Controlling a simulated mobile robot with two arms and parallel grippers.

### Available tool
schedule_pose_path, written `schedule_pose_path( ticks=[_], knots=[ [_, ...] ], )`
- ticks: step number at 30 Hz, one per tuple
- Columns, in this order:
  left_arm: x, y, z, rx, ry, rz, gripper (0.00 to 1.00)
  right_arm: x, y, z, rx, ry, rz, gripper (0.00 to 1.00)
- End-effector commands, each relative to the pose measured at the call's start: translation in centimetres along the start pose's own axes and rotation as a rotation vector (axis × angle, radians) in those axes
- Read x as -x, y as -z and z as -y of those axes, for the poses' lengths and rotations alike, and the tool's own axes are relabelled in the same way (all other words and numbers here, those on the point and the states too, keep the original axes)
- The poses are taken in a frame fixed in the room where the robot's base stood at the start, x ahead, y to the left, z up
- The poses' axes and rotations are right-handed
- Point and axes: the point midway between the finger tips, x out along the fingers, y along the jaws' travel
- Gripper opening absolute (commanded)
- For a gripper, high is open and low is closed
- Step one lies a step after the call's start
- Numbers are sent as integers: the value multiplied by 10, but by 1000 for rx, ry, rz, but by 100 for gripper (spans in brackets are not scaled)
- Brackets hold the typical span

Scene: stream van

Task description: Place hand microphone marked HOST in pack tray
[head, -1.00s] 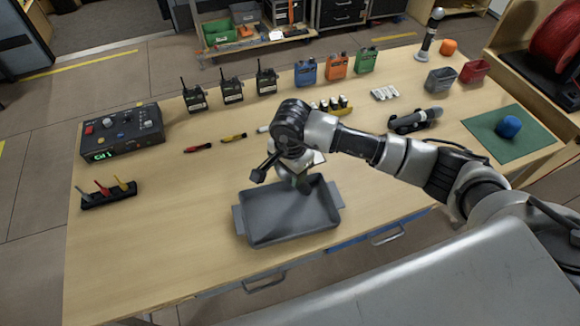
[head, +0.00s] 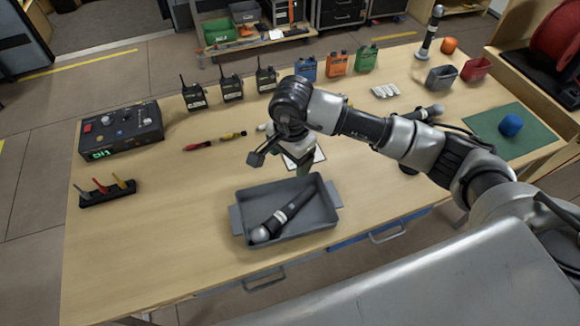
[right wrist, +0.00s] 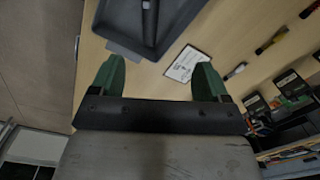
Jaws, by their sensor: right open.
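A dark hand microphone with a silver head and a pale band (head: 281,215) lies at a slant inside the grey tray (head: 333,217) in the head view. I cannot read its marking. In the right wrist view part of the microphone (right wrist: 150,22) shows in the tray (right wrist: 128,48). My right gripper (head: 300,165) is above the table just behind the tray, apart from it. In the right wrist view its green fingers (right wrist: 155,80) are spread and empty. My left gripper is not in view.
A white card (right wrist: 186,64) lies beside the tray. Another microphone (head: 432,111) is partly hidden behind my right arm. Several radios (head: 230,89) and a control box (head: 120,130) stand behind and to the left.

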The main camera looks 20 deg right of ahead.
Motion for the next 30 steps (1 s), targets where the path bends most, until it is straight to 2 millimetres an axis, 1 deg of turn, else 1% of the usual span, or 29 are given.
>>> schedule_pose_path(
  ticks=[1,6,9,12,18,30],
  knots=[
    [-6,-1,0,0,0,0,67,10,0,1,2,7,-3,77],
    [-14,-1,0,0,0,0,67,46,1,0,1,5,-4,77],
    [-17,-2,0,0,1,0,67,61,0,0,1,2,-3,77],
    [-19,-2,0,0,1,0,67,72,0,0,0,1,-3,77],
    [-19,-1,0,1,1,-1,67,79,0,0,1,-1,-1,77],
    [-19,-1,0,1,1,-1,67,78,-1,0,1,-1,2,77]
  ],
)
